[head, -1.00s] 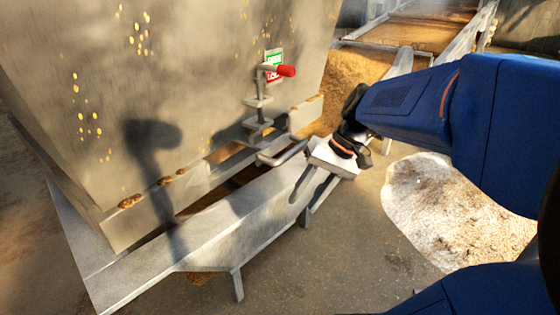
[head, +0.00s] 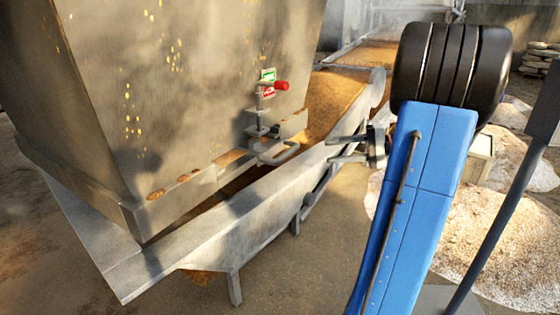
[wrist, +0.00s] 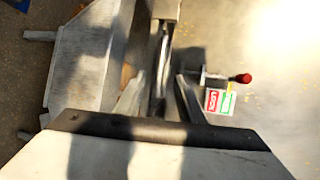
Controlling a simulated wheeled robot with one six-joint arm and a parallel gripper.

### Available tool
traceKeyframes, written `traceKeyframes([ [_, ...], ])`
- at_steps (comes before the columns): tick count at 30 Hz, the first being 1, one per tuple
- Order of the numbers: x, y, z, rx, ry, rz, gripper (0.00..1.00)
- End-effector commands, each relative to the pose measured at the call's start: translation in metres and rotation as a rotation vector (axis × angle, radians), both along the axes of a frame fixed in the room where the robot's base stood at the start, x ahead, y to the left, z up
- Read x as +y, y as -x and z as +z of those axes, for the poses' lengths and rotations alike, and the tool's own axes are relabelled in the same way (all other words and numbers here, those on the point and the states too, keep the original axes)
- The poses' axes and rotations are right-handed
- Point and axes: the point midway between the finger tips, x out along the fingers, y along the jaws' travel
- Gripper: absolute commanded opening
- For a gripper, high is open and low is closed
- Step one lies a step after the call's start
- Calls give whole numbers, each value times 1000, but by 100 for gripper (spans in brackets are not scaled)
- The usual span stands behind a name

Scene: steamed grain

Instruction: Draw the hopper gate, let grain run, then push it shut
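The grey metal hopper (head: 200,90) fills the left of the head view. The looped gate handle (head: 280,153) sticks out at its lower right edge. Above it is a latch lever with a red knob (head: 281,86) beside a green and red sign (head: 267,78). The red knob (wrist: 242,78) and sign (wrist: 218,100) also show in the wrist view. My gripper (head: 332,149) is open, its two fingers apart and pointing left towards the handle, with a gap to it. I cannot tell how far the gate is drawn.
A sloping metal trough (head: 215,225) on legs runs below the hopper. Brown grain (head: 338,98) lies in its far part. Pale grain heaps (head: 510,235) lie on the floor at right, and a crate (head: 482,158) stands behind my arm. The floor (head: 310,270) in front is clear.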

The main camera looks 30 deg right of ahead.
Motion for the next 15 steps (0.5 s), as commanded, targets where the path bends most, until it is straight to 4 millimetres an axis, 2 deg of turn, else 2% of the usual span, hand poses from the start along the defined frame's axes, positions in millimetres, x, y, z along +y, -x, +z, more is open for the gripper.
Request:
traceKeyframes([
  [2,-7,0,0,-12,-9,-11,36],
  [5,-6,-3,0,-17,-12,-13,36],
  [15,32,-34,-8,-15,-11,-9,36],
])
